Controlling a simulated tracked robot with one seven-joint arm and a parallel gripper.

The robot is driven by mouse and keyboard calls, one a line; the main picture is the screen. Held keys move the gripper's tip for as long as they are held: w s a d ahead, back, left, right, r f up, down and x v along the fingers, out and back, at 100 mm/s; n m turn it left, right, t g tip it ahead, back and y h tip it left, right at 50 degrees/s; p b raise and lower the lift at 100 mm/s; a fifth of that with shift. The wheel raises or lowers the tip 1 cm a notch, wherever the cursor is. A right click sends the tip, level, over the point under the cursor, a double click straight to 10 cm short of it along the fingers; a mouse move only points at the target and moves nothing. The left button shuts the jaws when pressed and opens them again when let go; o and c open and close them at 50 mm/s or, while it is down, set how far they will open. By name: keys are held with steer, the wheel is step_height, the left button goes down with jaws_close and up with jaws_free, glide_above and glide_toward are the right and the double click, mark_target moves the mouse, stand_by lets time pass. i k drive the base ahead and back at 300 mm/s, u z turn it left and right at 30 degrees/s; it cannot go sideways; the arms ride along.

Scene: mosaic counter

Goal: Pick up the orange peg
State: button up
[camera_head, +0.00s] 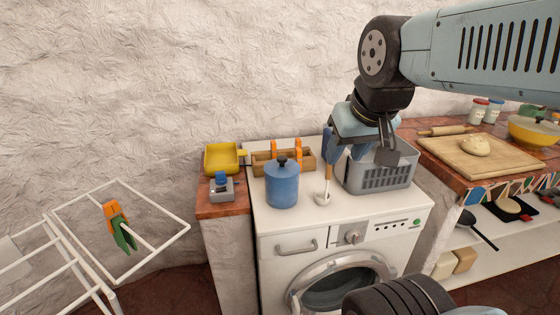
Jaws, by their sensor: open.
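An orange peg (115,214) sits clipped on the white wire of the drying rack (172,215) at the left, beside a green peg (125,236) and partly overlapping it in this view. Two more upright orange pieces stand at a wooden box (260,167) on the washing machine; I cannot tell for sure whether they are pegs. My gripper (374,153) is open, over the grey basket on the right of the machine, far to the right of the rack. Its fingertips are partly hard to make out against the basket.
The board with dough (465,160) is on the right. Space above the rack is clear.

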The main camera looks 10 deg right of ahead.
mark_target(299, 154)
steer(key=k, duration=0.85)
steer(key=z, duration=0.15)
steer(key=i, duration=1.35)
steer(key=u, duration=0.1)
